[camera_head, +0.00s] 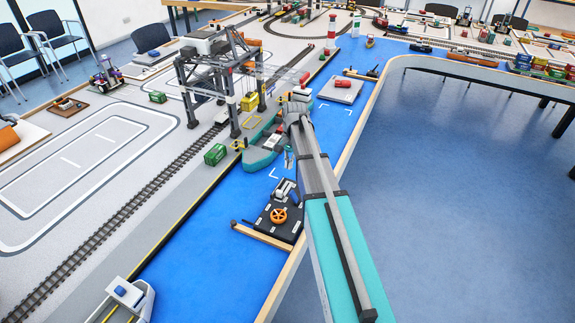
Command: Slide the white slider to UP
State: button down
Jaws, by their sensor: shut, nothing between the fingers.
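A black control panel (266,222) lies on the blue surface left of my arm. It carries an orange handwheel (278,215) and a white and grey raised part (285,188) near its far edge. That part may be the white slider, but it is too small to be sure. No UP marking is readable. My gripper (289,164) appears small beyond the panel's far edge, beside my arm, pointing down. It is shut and empty, apart from the panel in the picture. My arm runs close along the panel's right side.
A grey gantry crane (205,75) stands behind left, by the rail track (150,188). A teal and grey ship (258,158) lies just left of my gripper. A wooden bar (262,236) lies along the panel's near side.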

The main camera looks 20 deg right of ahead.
jog(key=shift+p+v, duration=1.3)
jog(key=shift+v, duration=0.35)
jog(key=shift+s, duration=0.1)
dwell(1.8)
